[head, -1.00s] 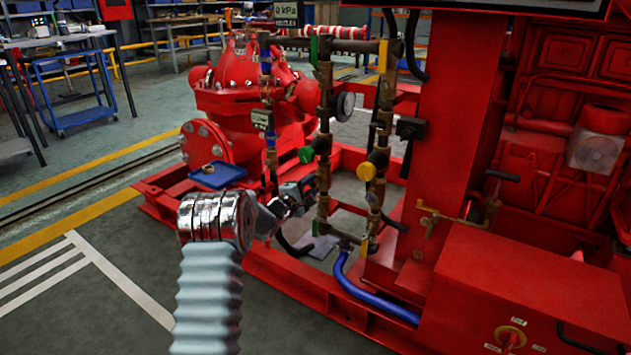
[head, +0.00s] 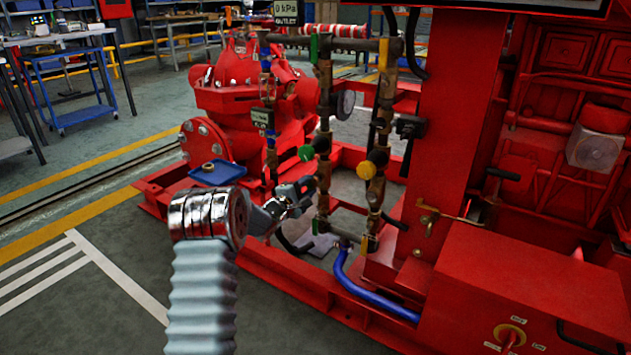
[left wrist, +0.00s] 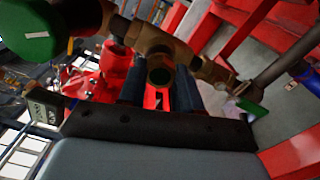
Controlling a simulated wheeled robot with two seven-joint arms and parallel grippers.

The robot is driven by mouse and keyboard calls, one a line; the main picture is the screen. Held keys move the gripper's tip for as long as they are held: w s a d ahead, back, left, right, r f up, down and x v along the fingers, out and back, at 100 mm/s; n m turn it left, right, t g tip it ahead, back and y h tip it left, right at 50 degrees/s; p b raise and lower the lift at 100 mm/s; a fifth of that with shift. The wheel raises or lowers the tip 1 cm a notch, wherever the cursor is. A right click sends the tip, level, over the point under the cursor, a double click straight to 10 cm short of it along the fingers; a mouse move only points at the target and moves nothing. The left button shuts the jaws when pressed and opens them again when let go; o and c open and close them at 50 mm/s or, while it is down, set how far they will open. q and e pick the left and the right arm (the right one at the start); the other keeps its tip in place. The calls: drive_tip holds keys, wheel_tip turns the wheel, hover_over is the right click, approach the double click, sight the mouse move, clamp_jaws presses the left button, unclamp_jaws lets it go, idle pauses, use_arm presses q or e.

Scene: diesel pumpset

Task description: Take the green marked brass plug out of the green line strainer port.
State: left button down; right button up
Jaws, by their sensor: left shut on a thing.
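My left gripper (head: 310,186) reaches the green-tagged brass line from the left, just below the green round knob (head: 305,153). In the head view the gripper hides the plug. My right gripper is not in view.
A blue tray (head: 232,173) with a small brass ring on the red base frame lies left of the gripper. A second brass line with a yellow knob (head: 366,170) stands close on the right. A blue hose (head: 370,293) runs below. The floor at the left is clear.

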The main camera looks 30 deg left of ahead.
use_arm(q)
drive_tip(key=shift+s+r, duration=0.1)
drive_tip(key=shift+s, duration=0.1)
idle(0.4)
drive_tip(key=shift+s+a, duration=0.15)
drive_tip(key=shift+s, duration=2.3)
